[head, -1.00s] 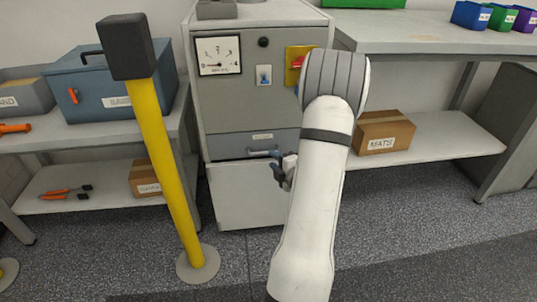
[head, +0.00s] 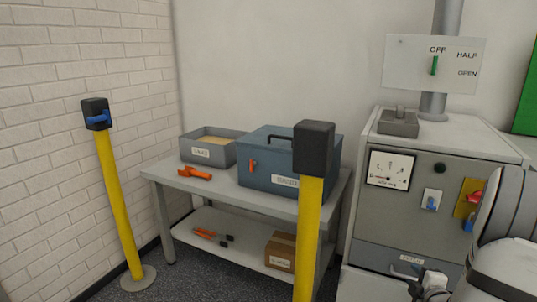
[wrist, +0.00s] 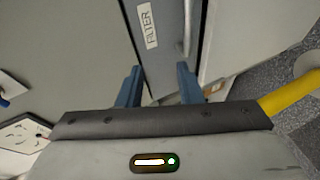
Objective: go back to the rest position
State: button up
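My gripper (wrist: 159,84) is open in the wrist view, its two blue fingers apart with nothing held between them. The grey drawer labelled FILTER (wrist: 166,62) lies in front of the fingers. Its handle (wrist: 187,32) is beyond the right finger and not between the fingers. In the head view my gripper (head: 418,290) is at the bottom edge, partly cut off, close by the drawer front (head: 375,257). My white arm fills the lower right corner and hides part of the cabinet.
The cabinet (head: 416,157) carries a gauge, a switch and a yellow panel. A yellow post (head: 309,235) stands before the bench (head: 160,174), which holds a blue toolbox (head: 262,178) and a sand box (head: 215,147). Another yellow post (head: 118,205) stands by the brick wall.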

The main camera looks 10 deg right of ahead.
jog(key=s+a+r+m+g+p, duration=0.1)
jog(key=a+r+m+g+p, duration=0.15)
jog(key=a+r+p, duration=0.4)
jog(key=a+r+m+g+p, duration=0.2)
jog(key=a+r+m+p, duration=0.15)
jog(key=r, duration=0.65)
jog(key=s+a+r+m+g+p, duration=0.1)
jog(key=a+r+m+g+p, duration=0.1)
jog(key=a+r+p, duration=0.5)
jog(key=s+a+r+m+g+y+p, duration=0.1)
jog(key=s+a+r+m+g+p, duration=0.1)
jog(key=s+a+r+p, duration=0.3)
jog(key=s+a+r+m+g+y+p, duration=0.1)
jog(key=s+a+r+m+g+p, duration=0.2)
jog(key=s+a+r+p, duration=0.3)
jog(key=s+a+r, duration=0.2)
jog(key=s+r, duration=0.3)
jog(key=r, duration=0.2)
jog(key=shift+a+r+m+y+p, duration=0.3)
jog(key=shift+a+r+m+y, duration=0.1)
